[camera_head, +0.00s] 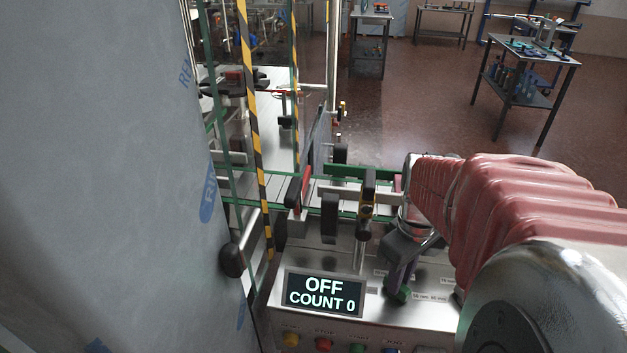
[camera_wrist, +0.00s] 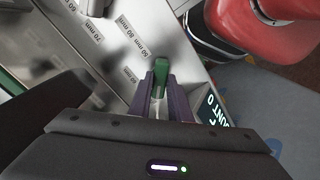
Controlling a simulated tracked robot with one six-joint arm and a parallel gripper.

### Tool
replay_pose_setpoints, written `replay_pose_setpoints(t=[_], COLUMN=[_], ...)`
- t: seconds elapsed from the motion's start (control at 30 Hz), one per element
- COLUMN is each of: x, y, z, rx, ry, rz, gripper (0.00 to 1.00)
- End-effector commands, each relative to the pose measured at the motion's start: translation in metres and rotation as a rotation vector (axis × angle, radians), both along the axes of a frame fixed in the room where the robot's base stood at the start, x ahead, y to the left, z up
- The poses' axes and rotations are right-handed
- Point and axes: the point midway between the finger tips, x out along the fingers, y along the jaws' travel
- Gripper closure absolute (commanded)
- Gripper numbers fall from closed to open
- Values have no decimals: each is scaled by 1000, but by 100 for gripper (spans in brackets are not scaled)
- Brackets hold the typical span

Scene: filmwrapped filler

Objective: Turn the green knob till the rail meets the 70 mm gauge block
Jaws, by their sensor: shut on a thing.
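The green knob (camera_head: 399,294) is on the sloping steel panel of the machine, right of the display. My gripper (camera_head: 401,280) reaches down to it with purple fingers. In the wrist view the fingers (camera_wrist: 157,92) are shut on the green knob (camera_wrist: 161,72), one on each side. Green-edged rails (camera_head: 357,173) run along the conveyor behind the panel. Printed mm labels (camera_wrist: 131,38) show on the panel, one reading 70 mm (camera_wrist: 86,31). I cannot make out the 70 mm gauge block or its gap to the rail.
The display (camera_head: 323,293) reads OFF, COUNT 0, above a row of coloured buttons (camera_head: 324,344). A film-wrapped block (camera_head: 110,170) fills the left. Striped posts (camera_head: 252,110) and black clamp handles (camera_head: 329,218) stand near the conveyor.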

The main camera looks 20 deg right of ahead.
Motion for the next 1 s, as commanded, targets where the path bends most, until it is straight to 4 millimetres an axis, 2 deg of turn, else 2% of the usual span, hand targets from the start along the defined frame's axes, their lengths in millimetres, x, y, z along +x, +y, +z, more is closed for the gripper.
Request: replay_pose_setpoints(t=[0.4,0.87,0.9,1.0], x=[-1,-1,-1,-1], y=[1,1,1,1], z=[-1,-1,-1,-1], rx=[2,2,2,1], ry=[3,3,3,2], rz=[-199,-214,-214,-214], gripper=[100,100,81,74])
